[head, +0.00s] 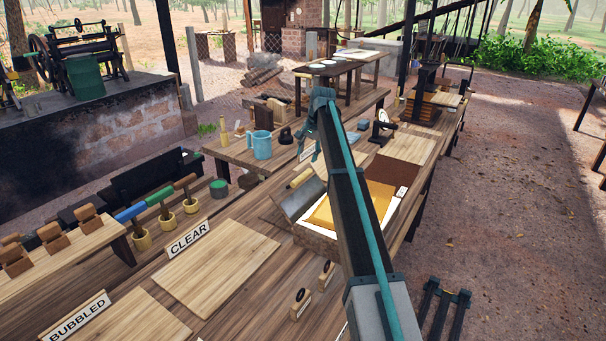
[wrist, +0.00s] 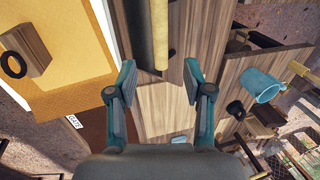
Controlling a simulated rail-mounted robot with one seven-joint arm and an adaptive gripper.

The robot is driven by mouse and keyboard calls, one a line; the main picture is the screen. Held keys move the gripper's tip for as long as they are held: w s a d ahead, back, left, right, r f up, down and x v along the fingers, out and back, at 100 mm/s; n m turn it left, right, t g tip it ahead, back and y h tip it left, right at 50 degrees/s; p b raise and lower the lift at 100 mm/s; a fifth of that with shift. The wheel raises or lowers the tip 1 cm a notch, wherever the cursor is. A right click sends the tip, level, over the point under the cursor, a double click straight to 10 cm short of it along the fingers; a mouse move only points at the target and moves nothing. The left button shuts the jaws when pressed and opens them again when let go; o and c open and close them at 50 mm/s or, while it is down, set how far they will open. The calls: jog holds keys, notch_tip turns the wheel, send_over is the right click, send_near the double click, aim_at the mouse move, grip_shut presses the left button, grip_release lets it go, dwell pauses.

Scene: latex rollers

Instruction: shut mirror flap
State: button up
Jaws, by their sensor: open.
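The mirror flap (head: 298,200) appears to be the grey panel tilted up and open along the left side of the box with the yellow sheet (head: 350,206). A pale wooden rod (head: 301,178) lies along its upper edge. In the wrist view the flap (wrist: 137,28) is a dark strip beside the rod (wrist: 160,32), cut off by the top edge. My gripper (wrist: 159,75) is open and empty. Its two teal fingers stand apart just short of the rod's end, with bare wood between them. In the head view my gripper (head: 315,148) is beyond the flap; my arm hides part of the box.
A blue mug (head: 262,145) and a black weight (head: 286,136) stand on the table behind left. CLEAR (head: 189,238) and BUBBLED (head: 78,318) boards lie at front left.

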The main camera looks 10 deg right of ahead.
aim_at(302, 175)
jog(key=shift+p+x, duration=1.7)
jog(key=shift+x, duration=3.65)
jog(key=shift+a, duration=0.1)
grip_shut()
